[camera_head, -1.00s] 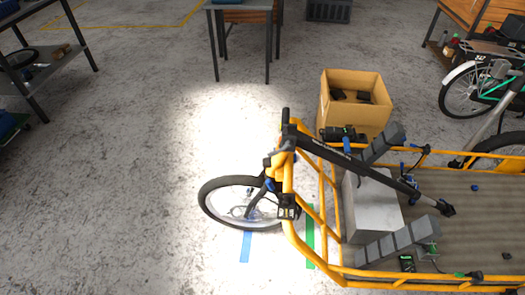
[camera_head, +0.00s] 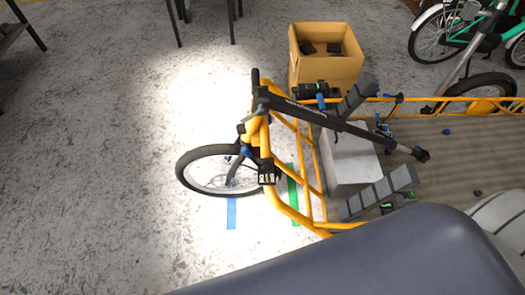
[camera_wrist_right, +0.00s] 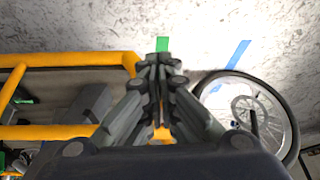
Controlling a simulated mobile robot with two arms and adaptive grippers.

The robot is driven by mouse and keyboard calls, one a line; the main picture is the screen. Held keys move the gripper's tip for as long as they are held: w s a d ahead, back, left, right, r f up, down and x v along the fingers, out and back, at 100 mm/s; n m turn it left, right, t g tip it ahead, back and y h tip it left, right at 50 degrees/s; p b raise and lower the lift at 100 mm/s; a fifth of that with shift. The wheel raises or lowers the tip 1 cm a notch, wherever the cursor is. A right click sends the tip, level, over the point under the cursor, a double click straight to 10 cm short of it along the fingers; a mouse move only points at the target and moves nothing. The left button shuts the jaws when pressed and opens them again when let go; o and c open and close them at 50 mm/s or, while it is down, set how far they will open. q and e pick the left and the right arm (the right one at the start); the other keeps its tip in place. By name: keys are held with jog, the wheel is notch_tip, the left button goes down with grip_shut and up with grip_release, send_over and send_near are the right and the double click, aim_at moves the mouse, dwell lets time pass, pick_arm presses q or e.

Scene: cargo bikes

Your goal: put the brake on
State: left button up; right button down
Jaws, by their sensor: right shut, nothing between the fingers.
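The cargo bike's yellow tube frame (camera_head: 285,215) fills the right half of the head view. Its front wheel (camera_head: 187,178) is at the left end, with black parts beside it. A long black bar (camera_head: 345,127) slants across the bike's front. I cannot tell which part is the brake control. In the right wrist view, the wheel (camera_wrist_right: 292,135) with a disc is at the right and the yellow frame (camera_wrist_right: 70,59) at the left. My right gripper (camera_wrist_right: 158,70) is shut and empty, between them in that picture. My left gripper is not in view.
My dark arm link covers the lower right of the head view, hiding part of the bike. A cardboard box (camera_head: 325,72) stands behind the bike. A grey block (camera_head: 347,165) sits in the cargo bed. Blue tape (camera_head: 231,212) marks the floor.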

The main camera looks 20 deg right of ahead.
jog(key=w+d+r+m+t, duration=0.1)
jog(key=w+r, duration=0.2)
jog(key=w+d+r+m+t, duration=0.1)
jog(key=w+r, duration=0.2)
jog(key=w+d+r+t, duration=0.1)
jog(key=w+r, duration=0.3)
jog(key=shift+m+y+b, duration=0.3)
jog(key=shift+m, duration=0.1)
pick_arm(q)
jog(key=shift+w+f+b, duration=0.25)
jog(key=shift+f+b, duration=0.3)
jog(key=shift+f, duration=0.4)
pick_arm(e)
jog(key=w+a+r+m+t+y, duration=0.1)
jog(key=w+a+r+t+y, duration=0.1)
jog(key=r, duration=0.8)
jog(key=w+a+r+m+t+y, duration=0.1)
jog(key=w+a+r, duration=0.3)
jog(key=r, duration=0.5)
jog(key=w+a+r+m+t+y, duration=0.2)
jog(key=a+r, duration=0.3)
jog(key=r, duration=0.5)
jog(key=shift+w+a+r+m+t+y, duration=0.35)
jog(key=shift+w+m+y, duration=0.15)
jog(key=shift+y, duration=0.3)
